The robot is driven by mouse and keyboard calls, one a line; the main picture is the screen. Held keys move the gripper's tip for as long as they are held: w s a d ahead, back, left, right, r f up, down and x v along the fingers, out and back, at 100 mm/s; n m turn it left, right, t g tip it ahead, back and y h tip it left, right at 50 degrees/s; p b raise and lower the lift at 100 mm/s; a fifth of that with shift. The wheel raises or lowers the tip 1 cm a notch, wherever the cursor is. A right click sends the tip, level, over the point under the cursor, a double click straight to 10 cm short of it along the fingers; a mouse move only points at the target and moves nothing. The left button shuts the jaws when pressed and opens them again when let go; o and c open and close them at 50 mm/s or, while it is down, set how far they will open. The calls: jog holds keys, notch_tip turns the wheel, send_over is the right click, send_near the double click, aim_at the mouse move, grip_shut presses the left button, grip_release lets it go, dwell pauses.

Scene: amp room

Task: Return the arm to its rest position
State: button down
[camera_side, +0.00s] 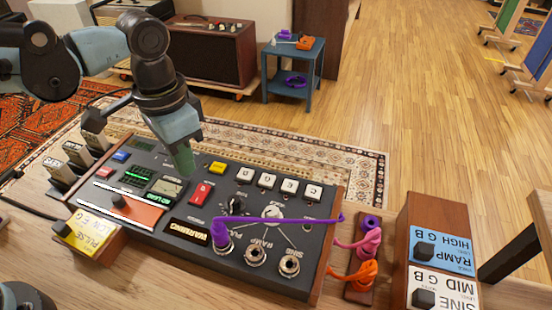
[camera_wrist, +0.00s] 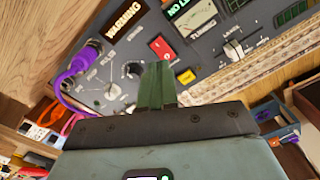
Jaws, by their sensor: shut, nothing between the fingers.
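My gripper (camera_side: 184,160) hangs over the upper middle of the dark control panel (camera_side: 262,205), with its green fingers together and nothing between them. In the side view its tip appears just above the panel, near the small screens and a red button (camera_side: 201,193); I cannot tell the exact gap. In the wrist view the shut green fingers (camera_wrist: 156,86) point at the panel (camera_wrist: 115,72). A purple cable (camera_side: 280,218) is plugged into the left one of the front jacks and runs right across the panel. Its plug (camera_wrist: 80,62) also shows in the wrist view.
Pink (camera_side: 362,243) and orange (camera_side: 355,275) cables hang on a wooden holder at the panel's right. Blue and white labelled boxes (camera_side: 440,250) stand further right. A yellow-topped box (camera_side: 88,236) sits at the left front. A brown amplifier (camera_side: 211,50) and blue side table (camera_side: 293,72) stand behind.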

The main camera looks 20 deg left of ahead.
jog(key=s+a+n+t, duration=0.1)
jog(key=a+n+t, duration=0.2)
jog(key=a, duration=0.6)
jog(key=s+a+r+n+t, duration=0.1)
jog(key=a+t, duration=0.3)
jog(key=a, duration=0.4)
jog(key=shift+s+a+n, duration=0.35)
jog(key=shift+s+n, duration=0.1)
jog(key=shift+n, duration=0.45)
